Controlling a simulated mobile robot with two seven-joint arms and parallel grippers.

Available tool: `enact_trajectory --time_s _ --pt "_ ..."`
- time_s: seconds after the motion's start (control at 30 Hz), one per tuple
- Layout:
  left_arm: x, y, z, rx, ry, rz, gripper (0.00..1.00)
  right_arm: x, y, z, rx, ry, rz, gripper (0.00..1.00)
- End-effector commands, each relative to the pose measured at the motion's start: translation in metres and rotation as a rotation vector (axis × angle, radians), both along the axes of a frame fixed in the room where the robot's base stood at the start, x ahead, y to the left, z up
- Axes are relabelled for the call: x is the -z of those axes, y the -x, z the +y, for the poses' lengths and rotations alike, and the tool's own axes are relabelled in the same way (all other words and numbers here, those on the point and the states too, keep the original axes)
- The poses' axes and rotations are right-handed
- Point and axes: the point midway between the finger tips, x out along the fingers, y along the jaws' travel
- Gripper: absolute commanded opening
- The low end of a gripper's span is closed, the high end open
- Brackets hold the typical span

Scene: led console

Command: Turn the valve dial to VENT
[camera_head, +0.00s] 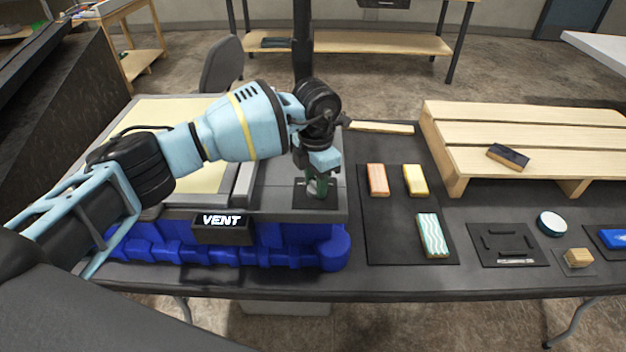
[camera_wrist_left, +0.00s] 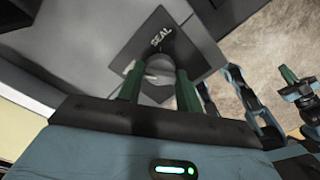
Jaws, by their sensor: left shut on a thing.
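My left gripper (camera_head: 318,186) points down at the valve dial on the grey console top (camera_head: 270,190). In the left wrist view its two green fingers (camera_wrist_left: 158,92) stand on either side of the grey round dial (camera_wrist_left: 160,68), shut on it. The dial sits on a dark square plate marked SEAL (camera_wrist_left: 162,36). The fingers hide much of the dial in the head view, and its pointer cannot be made out. The console's display (camera_head: 222,221) reads VENT. My right gripper (camera_wrist_left: 288,78) seems to show small at the right of the left wrist view; its jaws are unclear.
Right of the console, a dark mat holds orange (camera_head: 377,180), yellow (camera_head: 415,180) and wavy-striped (camera_head: 432,235) blocks. A wooden pallet (camera_head: 520,130) stands at the back right with a dark block on it. A round tin (camera_head: 551,223) and a wooden cube (camera_head: 578,257) lie further right.

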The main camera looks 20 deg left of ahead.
Motion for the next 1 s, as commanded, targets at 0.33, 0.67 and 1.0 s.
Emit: enact_trajectory --time_s 0.33,0.67,1.0 --pt "-0.0015 0.0001 -0.0002 -0.184 0.000 -0.001 0.12 -0.0101 -0.0105 -0.0026 0.000 0.007 -0.030 0.00" --pt "0.0001 0.0000 0.0000 -0.237 -0.001 0.001 0.12 -0.0136 -0.0134 -0.0031 0.000 0.008 -0.040 0.00" --pt "0.0006 0.0000 0.0000 -0.238 0.000 0.001 0.12 -0.0142 -0.0137 -0.0032 0.000 0.008 -0.041 0.00"
